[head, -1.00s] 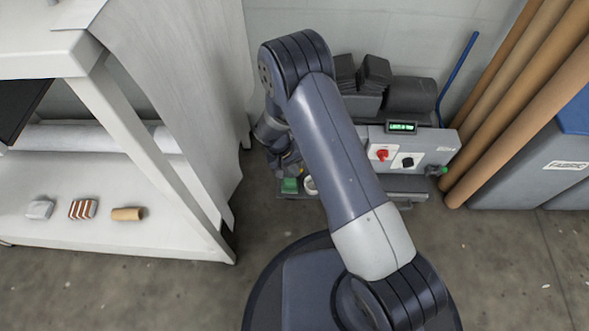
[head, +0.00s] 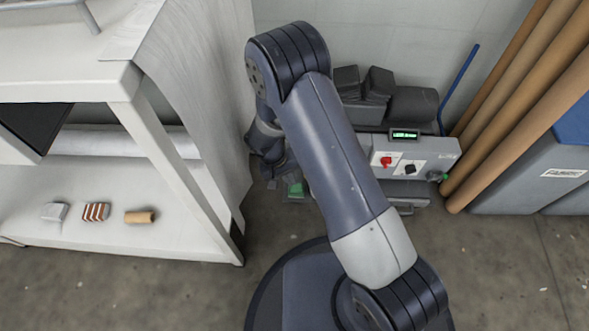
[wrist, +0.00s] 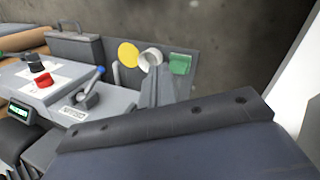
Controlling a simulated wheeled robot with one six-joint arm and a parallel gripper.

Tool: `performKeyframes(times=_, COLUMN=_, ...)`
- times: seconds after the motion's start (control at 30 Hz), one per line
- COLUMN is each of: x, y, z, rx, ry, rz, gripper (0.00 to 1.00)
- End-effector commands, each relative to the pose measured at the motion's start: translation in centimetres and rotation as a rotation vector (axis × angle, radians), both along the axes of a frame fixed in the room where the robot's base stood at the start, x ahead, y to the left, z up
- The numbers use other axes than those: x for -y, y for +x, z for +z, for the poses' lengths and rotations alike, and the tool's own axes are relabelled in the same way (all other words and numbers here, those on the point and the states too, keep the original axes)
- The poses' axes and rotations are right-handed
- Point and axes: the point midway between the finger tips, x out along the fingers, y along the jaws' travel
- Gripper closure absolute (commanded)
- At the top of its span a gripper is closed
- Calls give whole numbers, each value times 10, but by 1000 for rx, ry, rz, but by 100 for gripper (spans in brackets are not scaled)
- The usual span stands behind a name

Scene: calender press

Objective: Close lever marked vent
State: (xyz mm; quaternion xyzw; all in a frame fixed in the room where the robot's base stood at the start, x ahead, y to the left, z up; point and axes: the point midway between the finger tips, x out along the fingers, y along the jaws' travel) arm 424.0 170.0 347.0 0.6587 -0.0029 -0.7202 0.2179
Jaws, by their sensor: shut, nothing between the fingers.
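The grey machine box (head: 428,165) carries a small lever with a blue grip (wrist: 96,78) in the wrist view, standing up at a tilt from a grey pivot. A small white label (wrist: 73,113) lies beside it, too small to read. My arm hides this lever in the head view. My gripper (wrist: 165,75) points past the lever, toward the yellow, white and green items; its narrow fingers look shut and empty. The gripper stands apart from the lever, to its right in the wrist view.
A red knob (head: 387,161) and a black knob (head: 409,168) sit on the box near a green display (head: 404,135). A white workbench (head: 150,150) stands left. Brown rolls (head: 520,110) lean at right. A yellow disc (wrist: 128,54), white ring (wrist: 151,59) and green block (wrist: 180,64) are close ahead.

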Motion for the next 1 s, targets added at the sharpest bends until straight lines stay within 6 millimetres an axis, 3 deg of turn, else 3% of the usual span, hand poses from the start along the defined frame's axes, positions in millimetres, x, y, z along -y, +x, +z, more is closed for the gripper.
performKeyframes(times=0.2, x=-13, y=-27, z=18, rx=0, ry=1, rz=2, gripper=100)
performKeyframes(times=0.4, x=-16, y=-35, z=21, rx=0, ry=1, rz=-1, gripper=100)
performKeyframes(times=0.77, x=-15, y=-33, z=19, rx=0, ry=1, rz=-2, gripper=100)
performKeyframes(times=1.0, x=-4, y=-10, z=2, rx=0, ry=0, rz=-4, gripper=100)
